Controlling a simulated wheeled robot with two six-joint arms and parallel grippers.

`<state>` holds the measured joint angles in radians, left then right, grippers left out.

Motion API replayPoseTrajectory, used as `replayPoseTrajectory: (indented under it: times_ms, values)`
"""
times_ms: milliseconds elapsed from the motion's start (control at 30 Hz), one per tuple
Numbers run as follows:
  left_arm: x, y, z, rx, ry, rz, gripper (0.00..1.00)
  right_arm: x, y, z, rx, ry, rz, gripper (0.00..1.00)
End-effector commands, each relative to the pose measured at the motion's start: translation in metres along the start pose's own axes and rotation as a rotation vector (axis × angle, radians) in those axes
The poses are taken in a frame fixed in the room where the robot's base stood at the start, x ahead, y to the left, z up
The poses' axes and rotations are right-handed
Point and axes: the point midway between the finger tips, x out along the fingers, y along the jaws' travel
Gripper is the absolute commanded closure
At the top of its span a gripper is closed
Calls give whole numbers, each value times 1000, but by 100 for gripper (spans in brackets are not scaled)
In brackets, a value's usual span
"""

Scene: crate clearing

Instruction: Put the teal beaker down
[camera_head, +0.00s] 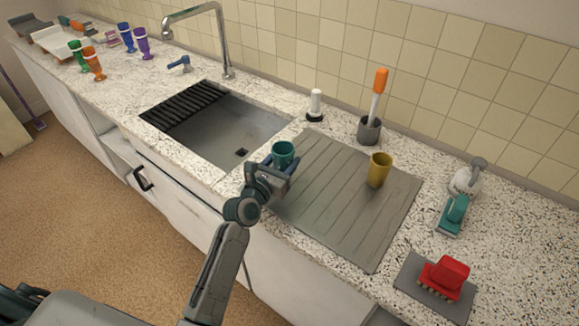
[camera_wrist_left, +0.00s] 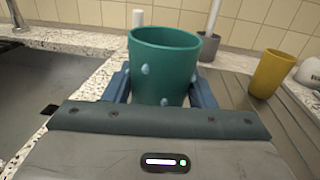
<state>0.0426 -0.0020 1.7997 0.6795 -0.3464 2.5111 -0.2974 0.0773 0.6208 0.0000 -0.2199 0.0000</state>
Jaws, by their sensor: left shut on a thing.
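The teal beaker (camera_head: 283,152) is upright in my left gripper (camera_head: 277,168), over the left edge of the grey ribbed drying mat (camera_head: 345,215). In the left wrist view the beaker (camera_wrist_left: 165,62) stands between the two blue fingers of the gripper (camera_wrist_left: 163,88), with pale drops on its side. The gripper is shut on it. The beaker's base is hidden behind the gripper, so I cannot tell whether it touches the mat. My right gripper is not in view.
A yellow cup (camera_head: 379,171) stands on the mat to the right. The sink (camera_head: 235,135) with a black rack (camera_head: 185,107) lies to the left. A brush holder (camera_head: 369,130) and white cylinder (camera_head: 315,104) stand behind. A red brush (camera_head: 446,277) is at front right. The mat's front is clear.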

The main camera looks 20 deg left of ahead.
Motion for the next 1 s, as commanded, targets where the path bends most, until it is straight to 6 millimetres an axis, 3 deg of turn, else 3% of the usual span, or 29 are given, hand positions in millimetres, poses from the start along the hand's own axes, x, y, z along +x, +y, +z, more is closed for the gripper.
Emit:
replayPoseTrajectory:
  times_ms: [233,300,433,867,900,1000]
  values:
    - [23,-5,-2,0,-1,1,81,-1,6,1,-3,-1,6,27]
    - [21,-4,-20,0,3,1,81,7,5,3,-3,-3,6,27]
    - [21,-4,-36,1,1,1,81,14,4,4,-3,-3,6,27]
    - [21,-3,-41,1,0,1,81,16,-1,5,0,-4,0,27]
    - [21,-4,-41,1,0,1,45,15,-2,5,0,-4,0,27]
    - [21,-4,-41,1,1,1,28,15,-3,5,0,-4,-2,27]
